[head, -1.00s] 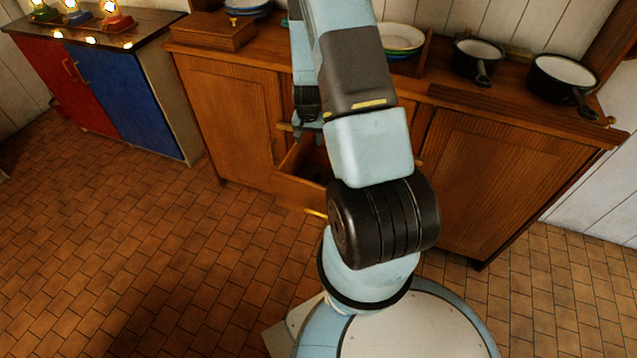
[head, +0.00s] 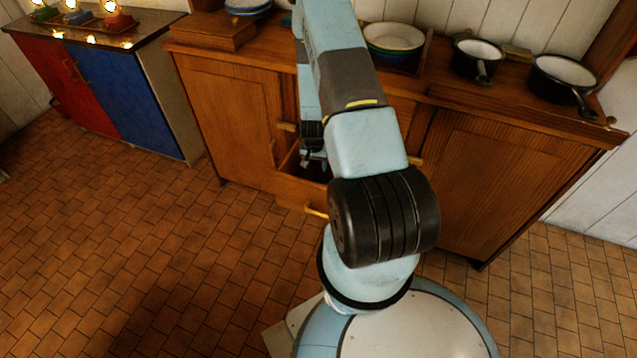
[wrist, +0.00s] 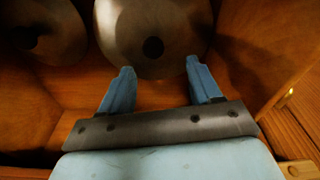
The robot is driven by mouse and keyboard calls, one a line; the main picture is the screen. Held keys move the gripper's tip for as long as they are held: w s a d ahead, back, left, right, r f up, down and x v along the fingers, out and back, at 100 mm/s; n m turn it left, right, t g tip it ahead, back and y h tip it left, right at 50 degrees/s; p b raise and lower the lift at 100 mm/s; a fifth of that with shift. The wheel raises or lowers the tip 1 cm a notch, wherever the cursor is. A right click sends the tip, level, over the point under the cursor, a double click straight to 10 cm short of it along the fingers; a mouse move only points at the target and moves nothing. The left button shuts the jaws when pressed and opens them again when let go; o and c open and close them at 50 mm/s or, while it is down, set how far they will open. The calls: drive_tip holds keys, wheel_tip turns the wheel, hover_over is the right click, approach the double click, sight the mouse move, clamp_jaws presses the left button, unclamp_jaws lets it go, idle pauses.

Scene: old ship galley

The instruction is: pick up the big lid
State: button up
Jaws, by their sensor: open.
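Two round grey lids with dark knobs lie in the open drawer in the wrist view. The larger-looking lid (wrist: 120,30) is at top centre, its dark knob just ahead of my fingertips. A second lid (wrist: 70,25) is at top left, cut off by the frame. My gripper (wrist: 160,67) is open, with its blue fingers apart at the near edge of the larger-looking lid and nothing gripped. I cannot tell whether the fingertips touch it. In the head view, my gripper (head: 313,162) is down at the drawer (head: 298,192), and the lids are hidden.
The drawer's side wall (wrist: 290,50) is close on the right in the wrist view. On the counter above are stacked bowls (head: 393,38), two dark pans (head: 478,55) (head: 563,75) and a wooden box (head: 212,31). The tiled floor is clear at left.

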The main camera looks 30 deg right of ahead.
sight(317, 175)
drive_tip(key=shift+s+d+f, duration=0.15)
drive_tip(key=shift+f, duration=1.05)
drive_tip(key=shift+s+d+f, duration=0.1)
drive_tip(key=shift+s+f, duration=0.05)
drive_tip(key=shift+f, duration=1)
drive_tip(key=shift+w+d+f, duration=0.1)
drive_tip(key=shift+f, duration=0.4)
clamp_jaws()
